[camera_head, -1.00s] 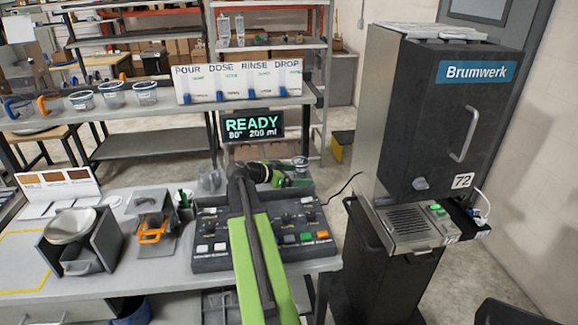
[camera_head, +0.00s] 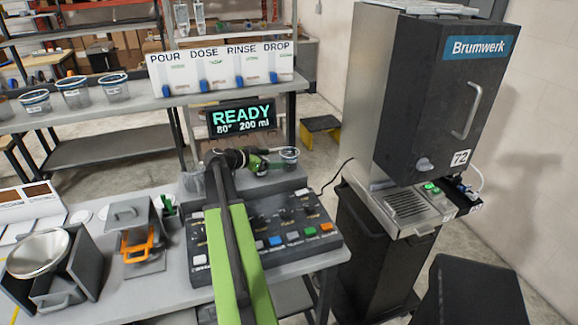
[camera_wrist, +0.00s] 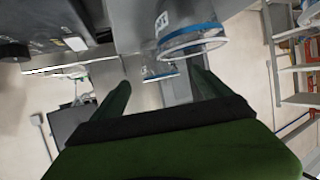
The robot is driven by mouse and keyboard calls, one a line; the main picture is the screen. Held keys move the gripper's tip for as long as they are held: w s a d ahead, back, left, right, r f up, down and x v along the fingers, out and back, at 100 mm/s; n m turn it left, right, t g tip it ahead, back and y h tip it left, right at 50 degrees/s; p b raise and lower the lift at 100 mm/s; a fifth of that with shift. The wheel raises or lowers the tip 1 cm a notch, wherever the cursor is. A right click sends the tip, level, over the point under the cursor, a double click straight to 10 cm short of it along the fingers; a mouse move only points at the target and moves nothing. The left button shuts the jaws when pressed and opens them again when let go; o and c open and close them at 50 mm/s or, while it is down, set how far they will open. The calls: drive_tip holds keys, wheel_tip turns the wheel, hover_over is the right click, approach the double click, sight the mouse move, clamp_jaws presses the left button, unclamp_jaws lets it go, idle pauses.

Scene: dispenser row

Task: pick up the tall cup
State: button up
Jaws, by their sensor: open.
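My gripper (camera_head: 268,162) reaches out over the far side of the button console, under the READY display. In the wrist view its two dark green fingers (camera_wrist: 161,80) are apart, with nothing held between them. A clear cup with a blue rim (camera_head: 289,154) stands just right of the fingertips in the head view. In the wrist view a labelled blue-rimmed cup (camera_wrist: 190,36) looms large ahead of the fingers, and a smaller blue-rimmed one shows beyond the gap. I cannot tell for sure which is the tall cup.
The button console (camera_head: 290,235) lies under my arm. The READY display (camera_head: 241,118) stands behind it. Several blue-rimmed cups (camera_head: 74,94) stand on the back shelf, beside a POUR/DOSE/RINSE/DROP panel (camera_head: 222,72). The Brumwerk machine (camera_head: 415,110) stands at right; a dark box (camera_head: 468,295) is at lower right.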

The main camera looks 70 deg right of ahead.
sight(290, 160)
drive_tip(key=x, duration=0.3)
drive_tip(key=b+x, duration=0.1)
drive_tip(key=x, duration=0.2)
drive_tip(key=b+x, duration=0.1)
drive_tip(key=x, duration=0.2)
drive_tip(key=shift+s+d+r, duration=0.2)
drive_tip(key=shift+s+r, duration=0.05)
drive_tip(key=shift+r, duration=0.1)
drive_tip(key=shift+a+r, duration=0.1)
drive_tip(key=c, duration=1.4)
